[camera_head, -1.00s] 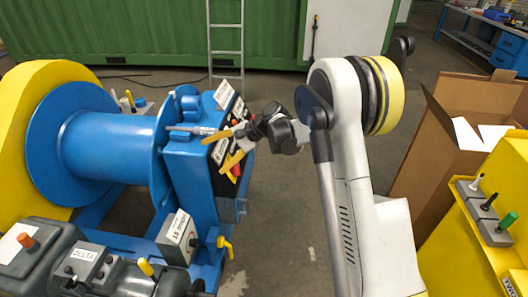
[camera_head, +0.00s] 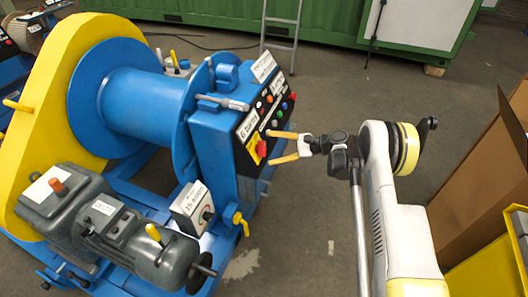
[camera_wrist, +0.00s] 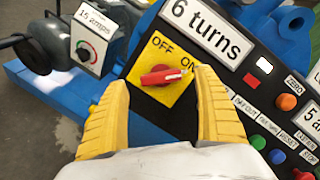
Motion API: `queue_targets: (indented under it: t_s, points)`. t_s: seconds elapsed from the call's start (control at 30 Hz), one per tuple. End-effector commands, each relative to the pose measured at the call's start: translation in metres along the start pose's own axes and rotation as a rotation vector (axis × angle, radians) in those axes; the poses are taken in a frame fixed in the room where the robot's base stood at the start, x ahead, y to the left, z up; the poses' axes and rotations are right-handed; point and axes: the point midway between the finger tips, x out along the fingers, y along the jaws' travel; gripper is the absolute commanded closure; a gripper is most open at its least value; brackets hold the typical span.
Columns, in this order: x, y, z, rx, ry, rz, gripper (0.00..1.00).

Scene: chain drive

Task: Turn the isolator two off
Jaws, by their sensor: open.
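A red rotary handle on a yellow OFF/ON plate sits on the black panel of the blue winch box; no "isolator two" label is readable. In the wrist view the red handle (camera_wrist: 160,77) lies nearly level, its pale pointer end toward ON. It also shows in the head view (camera_head: 262,148). My gripper (camera_head: 283,148) is open and empty, its yellow fingers just right of the plate in the head view. In the wrist view my gripper (camera_wrist: 162,80) has one finger on each side of the handle, apparently apart from it.
Coloured buttons (camera_wrist: 268,142) sit on the same panel, right of the plate. A "15 amps" dial box (camera_head: 188,208) and a yellow lever (camera_head: 240,222) are lower down. A grey motor (camera_head: 130,235) stands front left. A cardboard box (camera_head: 490,170) stands at right.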

Motion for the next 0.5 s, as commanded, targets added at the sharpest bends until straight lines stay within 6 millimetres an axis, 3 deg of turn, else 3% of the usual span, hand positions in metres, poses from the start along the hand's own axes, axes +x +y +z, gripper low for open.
queue_targets:
  t_s: [0.2,0.5]
  points:
    - [0.032,0.001,-0.001,0.000,0.000,0.001,0.20]
    - [0.039,0.000,0.000,-0.001,0.001,0.000,0.20]
